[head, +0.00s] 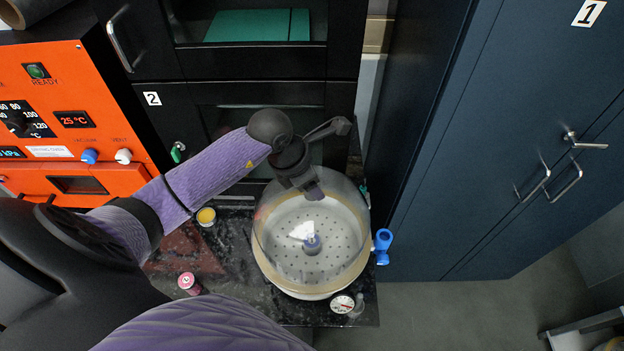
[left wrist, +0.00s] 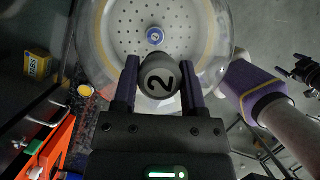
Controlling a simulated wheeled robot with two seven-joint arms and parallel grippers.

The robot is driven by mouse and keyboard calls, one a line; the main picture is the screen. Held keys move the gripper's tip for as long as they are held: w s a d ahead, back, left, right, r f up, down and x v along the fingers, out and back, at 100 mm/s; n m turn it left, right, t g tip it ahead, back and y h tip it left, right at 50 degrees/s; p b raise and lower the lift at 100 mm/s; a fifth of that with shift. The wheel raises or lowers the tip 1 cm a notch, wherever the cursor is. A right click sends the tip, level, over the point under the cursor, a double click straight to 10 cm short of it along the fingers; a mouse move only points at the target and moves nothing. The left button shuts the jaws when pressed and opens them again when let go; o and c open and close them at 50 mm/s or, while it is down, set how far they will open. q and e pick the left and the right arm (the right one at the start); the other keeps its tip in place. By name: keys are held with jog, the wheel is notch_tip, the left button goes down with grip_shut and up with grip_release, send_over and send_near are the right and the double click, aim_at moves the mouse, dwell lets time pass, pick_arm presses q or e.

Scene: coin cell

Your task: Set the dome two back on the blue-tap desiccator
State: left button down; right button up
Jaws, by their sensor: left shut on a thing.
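The clear dome two (head: 268,215) is over the white desiccator base with a perforated plate (head: 335,248). The base's blue tap (head: 382,245) sticks out at the right. My left gripper (head: 314,192) is above the dome, shut on its dark knob. In the left wrist view, the knob marked 2 (left wrist: 161,77) sits between my left fingers (left wrist: 162,90). A small blue-capped item (head: 312,243) shows through the dome, near the plate's middle. I cannot tell whether the dome's rim touches the base all round.
On the dark bench (head: 235,260) are a yellow-topped jar (head: 206,216), a pink-capped jar (head: 187,282) and a round dial (head: 342,303). An orange oven (head: 75,110) stands at left, blue cabinets (head: 480,130) at right. Free floor lies right of the bench.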

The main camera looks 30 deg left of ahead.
pick_arm(q)
jog(key=shift+f+b, duration=0.45)
jog(key=shift+f, duration=0.05)
jog(key=shift+c, duration=0.3)
grip_release()
